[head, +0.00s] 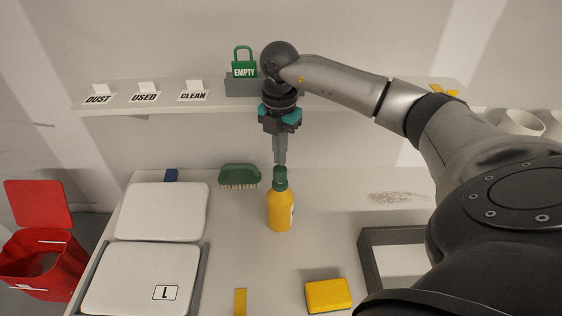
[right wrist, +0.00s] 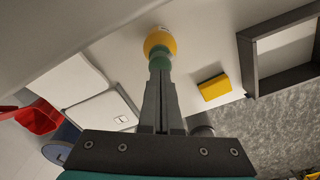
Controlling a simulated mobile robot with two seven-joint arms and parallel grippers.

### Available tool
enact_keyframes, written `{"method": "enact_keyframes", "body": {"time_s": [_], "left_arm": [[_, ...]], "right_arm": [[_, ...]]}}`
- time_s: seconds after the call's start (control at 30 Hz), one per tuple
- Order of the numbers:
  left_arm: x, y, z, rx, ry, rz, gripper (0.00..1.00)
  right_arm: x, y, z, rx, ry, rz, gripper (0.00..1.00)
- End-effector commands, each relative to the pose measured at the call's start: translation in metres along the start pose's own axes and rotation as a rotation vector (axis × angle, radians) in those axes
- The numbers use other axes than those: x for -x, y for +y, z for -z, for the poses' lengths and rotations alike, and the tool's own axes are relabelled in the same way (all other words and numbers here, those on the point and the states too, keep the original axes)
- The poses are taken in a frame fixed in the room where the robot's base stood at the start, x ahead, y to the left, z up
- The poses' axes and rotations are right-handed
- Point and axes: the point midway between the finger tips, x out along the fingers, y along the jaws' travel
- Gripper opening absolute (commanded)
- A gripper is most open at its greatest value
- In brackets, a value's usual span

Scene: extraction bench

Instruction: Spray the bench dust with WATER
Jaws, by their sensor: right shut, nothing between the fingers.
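A yellow bottle (head: 281,210) with a green top stands upright on the bench. A white label shows at its right edge, but I cannot read it. A patch of grey dust (head: 397,198) lies on the bench to the right of the bottle. My right gripper (head: 280,163) points down with its fingers shut and empty, the tips right at the bottle's green top in the picture; I cannot tell whether they touch it. In the right wrist view the bottle (right wrist: 160,42) shows just beyond the shut fingertips (right wrist: 160,75). My left gripper is not in view.
A shelf (head: 150,107) behind carries DUST, USED and CLEAN cards and a green EMPTY tag (head: 244,66). A green brush (head: 239,176), yellow sponge (head: 328,295), dark-framed tray (head: 369,265) and white lidded boxes (head: 162,210) surround the bottle. A red bin (head: 45,258) stands at left.

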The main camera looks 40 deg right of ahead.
Motion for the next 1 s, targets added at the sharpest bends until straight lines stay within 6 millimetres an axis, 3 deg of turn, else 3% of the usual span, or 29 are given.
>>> {"method": "enact_keyframes", "body": {"time_s": [0.8, 1.0], "left_arm": [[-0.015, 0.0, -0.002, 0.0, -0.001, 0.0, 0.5], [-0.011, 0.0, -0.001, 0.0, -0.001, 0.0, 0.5]], "right_arm": [[-0.023, 0.0, 0.0, 0.0, 0.0, 0.0, 0.0], [-0.02, 0.0, 0.0, 0.0, 0.0, 0.001, 0.0]]}}
